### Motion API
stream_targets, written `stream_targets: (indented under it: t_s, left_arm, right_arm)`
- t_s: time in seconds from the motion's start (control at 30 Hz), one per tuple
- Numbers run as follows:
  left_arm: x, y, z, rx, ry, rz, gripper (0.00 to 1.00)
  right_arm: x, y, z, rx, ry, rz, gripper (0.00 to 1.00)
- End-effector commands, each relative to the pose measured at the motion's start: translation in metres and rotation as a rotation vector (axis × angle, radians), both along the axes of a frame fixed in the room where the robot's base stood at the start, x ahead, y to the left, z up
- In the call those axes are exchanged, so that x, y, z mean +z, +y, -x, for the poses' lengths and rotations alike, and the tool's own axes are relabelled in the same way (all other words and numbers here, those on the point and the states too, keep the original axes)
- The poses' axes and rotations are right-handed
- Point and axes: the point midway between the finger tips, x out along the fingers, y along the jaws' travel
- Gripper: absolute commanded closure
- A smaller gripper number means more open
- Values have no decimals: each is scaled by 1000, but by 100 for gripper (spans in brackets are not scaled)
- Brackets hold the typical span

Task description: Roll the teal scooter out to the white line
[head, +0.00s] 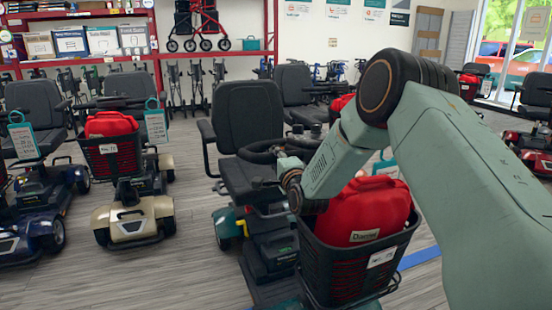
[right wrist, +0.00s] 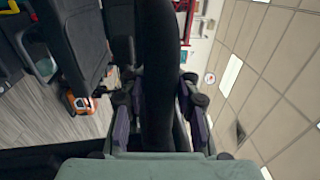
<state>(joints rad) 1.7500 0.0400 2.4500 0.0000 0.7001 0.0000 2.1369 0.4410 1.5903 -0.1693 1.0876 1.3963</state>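The teal scooter (head: 228,226) stands in the middle of the head view, with a black seat, a teal wheel cover and a black front basket (head: 330,262) holding a red bag (head: 365,212). My right arm reaches in from the right over the basket. My right gripper (head: 284,172) is at the scooter's looped black handlebar (head: 262,150). In the right wrist view, its two fingers (right wrist: 160,105) close in on both sides of a black bar (right wrist: 158,60) and seem to touch it. My arm hides part of the tiller and basket. My left gripper and a white line are not in view.
A gold scooter (head: 130,222) with a red bag in its basket and a blue scooter (head: 30,235) stand on the left. A red scooter (head: 530,145) is at the far right. A blue floor line (head: 420,258) runs right of the basket. Grey floor lies open between the gold and teal scooters.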

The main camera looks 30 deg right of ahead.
Motion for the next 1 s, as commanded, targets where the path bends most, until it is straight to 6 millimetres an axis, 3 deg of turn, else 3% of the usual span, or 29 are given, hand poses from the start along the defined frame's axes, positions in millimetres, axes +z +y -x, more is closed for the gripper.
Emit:
stream_targets:
  t_s: [0.27, 0.63, 1.0]
  left_arm:
    - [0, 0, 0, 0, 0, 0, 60]
    - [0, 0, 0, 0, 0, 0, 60]
    - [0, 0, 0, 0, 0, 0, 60]
  right_arm:
    - [0, 0, 2, 1, 0, 0, 49]
    - [0, 1, 6, 1, 0, 0, 49]
    - [-3, 13, 54, 0, 2, -3, 49]
